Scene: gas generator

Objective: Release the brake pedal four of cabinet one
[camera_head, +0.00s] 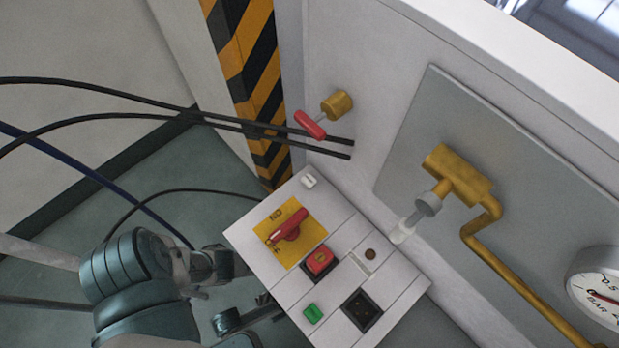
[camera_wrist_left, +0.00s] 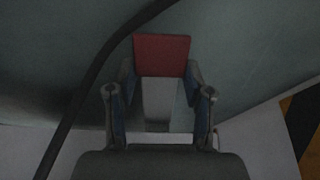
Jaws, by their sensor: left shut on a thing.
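The red pedal (camera_wrist_left: 163,55) with a pale grey stem shows in the left wrist view. My left gripper (camera_wrist_left: 160,88) is shut on it, with one finger on each side of the stem and the red end beyond the fingertips. In the head view my left arm comes in at the lower left, and its gripper end is beside and partly behind the control cabinet (camera_head: 342,226). The pedal is hidden there. I cannot see a number on the pedal. My right gripper is in neither view.
The cabinet top carries a red rotary switch (camera_head: 288,226) on a yellow plate, a red button (camera_head: 319,262), a green button (camera_head: 313,313) and a black socket (camera_head: 361,311). Black cables (camera_head: 100,88) cross the left side. A red-handled valve (camera_head: 311,124) and yellow pipe (camera_head: 495,255) project from the wall.

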